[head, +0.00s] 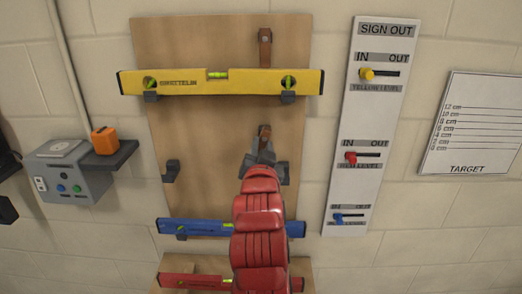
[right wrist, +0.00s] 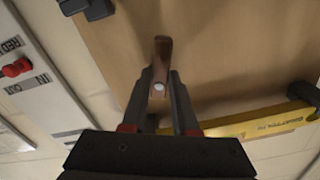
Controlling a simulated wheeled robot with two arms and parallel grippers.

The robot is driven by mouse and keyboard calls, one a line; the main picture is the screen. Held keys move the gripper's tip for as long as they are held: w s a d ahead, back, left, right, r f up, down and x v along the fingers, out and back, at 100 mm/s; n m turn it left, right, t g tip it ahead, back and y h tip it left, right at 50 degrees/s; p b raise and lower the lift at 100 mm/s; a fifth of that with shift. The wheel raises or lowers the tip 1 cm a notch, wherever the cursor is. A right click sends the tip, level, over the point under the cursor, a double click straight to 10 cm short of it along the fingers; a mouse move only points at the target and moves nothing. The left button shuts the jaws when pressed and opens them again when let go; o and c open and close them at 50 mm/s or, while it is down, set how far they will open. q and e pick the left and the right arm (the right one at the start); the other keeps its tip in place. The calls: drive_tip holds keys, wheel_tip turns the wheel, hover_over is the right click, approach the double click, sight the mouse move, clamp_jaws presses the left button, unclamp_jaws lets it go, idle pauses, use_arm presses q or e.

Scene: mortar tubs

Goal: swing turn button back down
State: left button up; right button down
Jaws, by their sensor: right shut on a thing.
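A brown turn button (head: 264,131) sits on the wooden board (head: 210,120), in line below another turn button (head: 265,48) at the yellow level. My right gripper (head: 262,151) reaches up to the lower button and hides part of it in the head view. In the right wrist view, the button (right wrist: 163,48) stands roughly upright in the picture, with a pale round screw head. The right gripper's fingers (right wrist: 160,88) are shut on it, one on each side. My left gripper is not in view.
The yellow level (head: 220,83) rests on hooks above. Empty dark hooks (head: 170,171) flank the middle spot. A blue level (head: 195,227) and a red level (head: 190,281) hang below. A sign-out panel (head: 349,190) stands right; a grey box (head: 75,172) is left.

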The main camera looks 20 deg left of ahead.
drive_tip(key=shift+d+f+n, duration=0.1)
drive_tip(key=shift+d+n, duration=0.1)
drive_tip(key=shift+n, duration=1.8)
drive_tip(key=c, duration=0.7)
unclamp_jaws()
drive_tip(key=b+v, duration=0.9)
drive_tip(key=v, duration=0.8)
drive_tip(key=shift+s+d, duration=0.1)
drive_tip(key=shift+s, duration=0.05)
